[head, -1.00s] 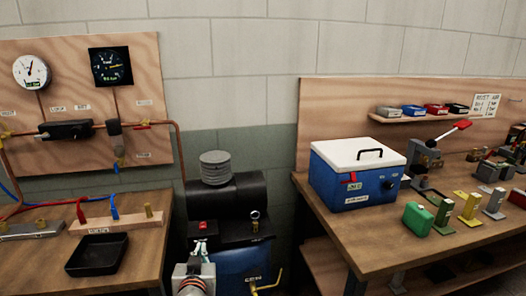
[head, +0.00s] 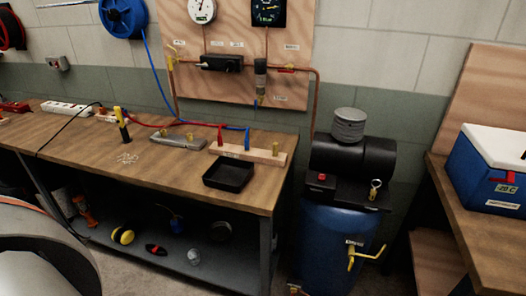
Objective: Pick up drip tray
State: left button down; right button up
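The drip tray is a black, shallow, square tray (head: 229,186) in the head view. It sits upright near the front right part of the left wooden workbench (head: 120,180), just in front of a wooden block (head: 262,154) with brass fittings. The tray looks empty. Neither of my grippers is in view.
A blue compressor (head: 335,235) with a yellow valve stands right of the bench. A blue cooler (head: 486,175) is on the right bench. A large curved grey shape (head: 40,260) fills the lower left corner.

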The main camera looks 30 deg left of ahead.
aim_at(226, 173)
jog(key=u, duration=1.2)
jog(key=i+j, duration=0.2)
jog(key=j, duration=0.15)
jog(key=i+j, duration=0.2)
jog(key=j, duration=0.15)
jog(key=i+j, duration=0.2)
jog(key=j, duration=0.15)
jog(key=i+j, duration=0.2)
jog(key=j, duration=0.15)
jog(key=j+z, duration=0.1)
jog(key=z, duration=0.35)
jog(key=i+j+z, duration=0.1)
jog(key=z, duration=0.3)
jog(key=j+z, duration=0.15)
jog(key=z, duration=0.3)
